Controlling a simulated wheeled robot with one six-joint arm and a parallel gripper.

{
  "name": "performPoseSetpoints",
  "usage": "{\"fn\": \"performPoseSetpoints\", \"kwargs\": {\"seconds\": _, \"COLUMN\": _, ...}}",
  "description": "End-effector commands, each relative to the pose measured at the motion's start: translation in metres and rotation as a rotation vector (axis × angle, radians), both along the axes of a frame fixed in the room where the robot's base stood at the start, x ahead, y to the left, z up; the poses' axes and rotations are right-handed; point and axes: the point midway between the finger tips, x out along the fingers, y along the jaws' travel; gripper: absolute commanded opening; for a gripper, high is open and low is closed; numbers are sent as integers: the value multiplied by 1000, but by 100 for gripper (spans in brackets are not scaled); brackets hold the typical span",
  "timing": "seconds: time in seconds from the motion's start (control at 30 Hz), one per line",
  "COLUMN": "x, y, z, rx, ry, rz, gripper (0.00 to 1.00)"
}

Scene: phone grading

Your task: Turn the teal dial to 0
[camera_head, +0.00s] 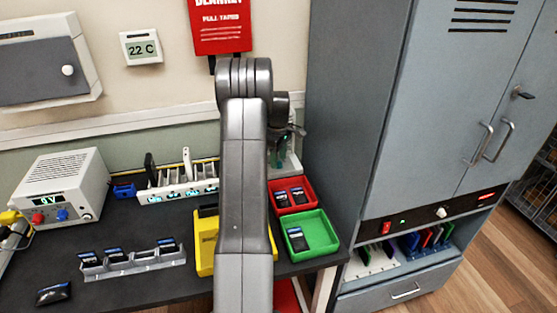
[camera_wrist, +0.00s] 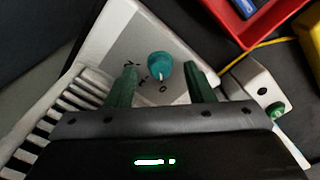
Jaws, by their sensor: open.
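The teal dial (camera_wrist: 159,65) shows in the wrist view on a light grey box (camera_wrist: 112,38). Its pale pointer mark points down in the picture, towards a dark mark that looks like a 0. Other dark marks lie to its lower left, too blurred to read surely. My gripper (camera_wrist: 162,70) is open, with one green finger on either side of the dial; I cannot tell whether either touches it. In the head view my gripper (camera_head: 283,143) is partly behind my arm at the back of the bench, and the dial cannot be made out.
Red (camera_head: 291,196) and green (camera_head: 313,240) trays holding phones stand near the bench's right end. A yellow tray (camera_head: 205,243) is partly behind my arm. A white block with a green button (camera_wrist: 274,112) sits right of the box. A tall grey cabinet (camera_head: 395,120) stands to the right.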

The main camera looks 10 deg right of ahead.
Motion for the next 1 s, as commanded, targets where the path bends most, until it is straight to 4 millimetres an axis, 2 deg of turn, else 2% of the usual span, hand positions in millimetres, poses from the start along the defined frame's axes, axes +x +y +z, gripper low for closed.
{"fn": "performPoseSetpoints", "kwargs": {"seconds": 0.3, "x": 1, "y": 0, "z": 71, "rx": -1, "ry": -7, "rz": 0, "gripper": 48}}
{"fn": "performPoseSetpoints", "kwargs": {"seconds": 0.5, "x": 1, "y": 0, "z": 109, "rx": -1, "ry": -6, "rz": 0, "gripper": 48}}
{"fn": "performPoseSetpoints", "kwargs": {"seconds": 0.7, "x": 1, "y": 0, "z": 125, "rx": -1, "ry": -4, "rz": 1, "gripper": 48}}
{"fn": "performPoseSetpoints", "kwargs": {"seconds": 1.0, "x": 0, "y": 0, "z": 127, "rx": -1, "ry": -2, "rz": 0, "gripper": 48}}
